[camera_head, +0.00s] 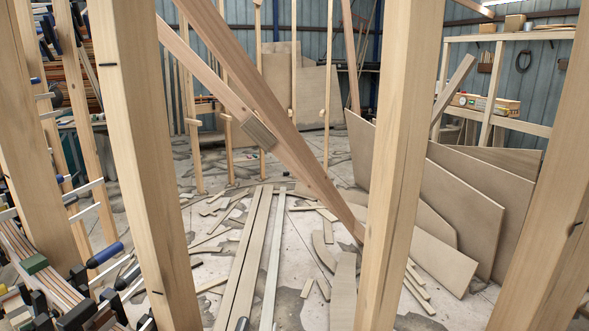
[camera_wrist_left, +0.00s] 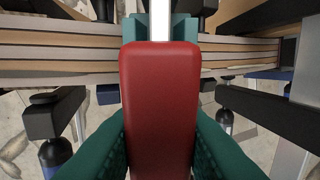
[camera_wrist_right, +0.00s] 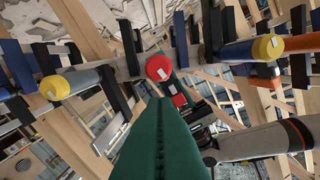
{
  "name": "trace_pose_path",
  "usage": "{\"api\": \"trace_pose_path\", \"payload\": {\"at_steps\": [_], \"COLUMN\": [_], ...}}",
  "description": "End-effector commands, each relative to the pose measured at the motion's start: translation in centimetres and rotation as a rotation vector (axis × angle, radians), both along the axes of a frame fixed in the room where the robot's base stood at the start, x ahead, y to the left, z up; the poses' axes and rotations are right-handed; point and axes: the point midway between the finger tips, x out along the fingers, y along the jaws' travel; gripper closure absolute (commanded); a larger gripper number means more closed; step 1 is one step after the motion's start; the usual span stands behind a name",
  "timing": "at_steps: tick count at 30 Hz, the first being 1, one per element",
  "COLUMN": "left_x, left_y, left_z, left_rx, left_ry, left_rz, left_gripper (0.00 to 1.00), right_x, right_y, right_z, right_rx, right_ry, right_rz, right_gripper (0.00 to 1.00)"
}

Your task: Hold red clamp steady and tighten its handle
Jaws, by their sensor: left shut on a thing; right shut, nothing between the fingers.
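The red clamp's block-shaped red part (camera_wrist_left: 160,110) fills the middle of the left wrist view, with a pale metal bar running up from it. My left gripper (camera_wrist_left: 160,65) has green fingers on both sides of this red part and is shut on it. In the right wrist view, a round red handle end (camera_wrist_right: 160,67) faces the camera, with small red parts (camera_wrist_right: 175,92) just below it. My right gripper (camera_wrist_right: 155,105) is shut and empty, its green fingers pointing up just below the red handle end. Whether they touch it is unclear. Neither gripper shows in the head view.
Neighbouring clamps with yellow handle ends (camera_wrist_right: 268,47) and (camera_wrist_right: 54,88) stand close on both sides in the right wrist view. The layered curved stringer (camera_wrist_left: 60,50) crosses behind the red part. In the head view, upright posts (camera_head: 145,150) block much of the near space; clamps crowd the lower left.

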Motion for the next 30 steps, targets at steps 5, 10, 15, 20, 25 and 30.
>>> {"api": "trace_pose_path", "payload": {"at_steps": [5, 10, 15, 20, 25, 30], "left_x": [0.0, 0.0, 0.0, 0.0, 0.0, 0.0], "left_y": [0.0, 0.0, 0.0, 0.0, -0.1, -0.1], "left_z": [0.1, 0.1, 0.1, 0.1, 0.1, 0.1], "left_rx": [-0.002, -0.002, -0.001, -0.001, -0.001, -0.001], "left_ry": [-0.002, -0.002, -0.002, -0.002, -0.002, -0.002], "left_rz": [0.000, 0.000, 0.000, 0.000, 0.000, 0.000], "left_gripper": [1.00, 1.00, 1.00, 1.00, 1.00, 1.00], "right_x": [2.4, 3.7, 4.3, 4.3, 4.3, 4.3], "right_y": [-0.1, -0.2, -0.2, -0.2, -0.2, -0.1], "right_z": [0.1, 0.1, 0.1, 0.1, 0.1, 0.0], "right_rx": [0.000, 0.000, 0.000, 0.000, 0.000, 0.000], "right_ry": [-0.002, -0.001, -0.001, -0.001, -0.001, 0.000], "right_rz": [-0.002, -0.002, 0.000, 0.000, 0.000, 0.000], "right_gripper": [1.00, 1.00, 1.00, 1.00, 1.00, 1.00]}}
